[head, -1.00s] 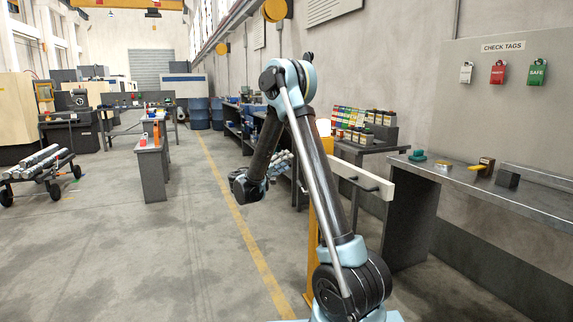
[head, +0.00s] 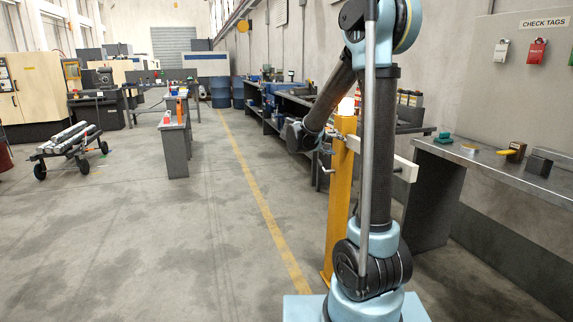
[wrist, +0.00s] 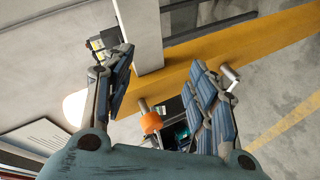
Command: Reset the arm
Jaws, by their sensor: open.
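My arm (head: 381,150) stands upright at the right of the head view, its elbow bent and its forearm sloping down to the left. My gripper (head: 328,147) hangs at the end of the forearm, small and partly lost against the yellow post behind it. In the wrist view my gripper (wrist: 168,88) has its two blue-grey fingers spread wide apart. An orange-banded rod (wrist: 150,122) shows between the fingers' bases; I cannot tell what it belongs to. Nothing is clearly held.
A yellow post (head: 340,205) with a white bar (head: 398,165) and a glowing lamp (head: 346,106) stands close beside my arm. A grey workbench (head: 500,165) lines the right wall. A cart with metal bars (head: 68,140) is at left. The middle floor is clear.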

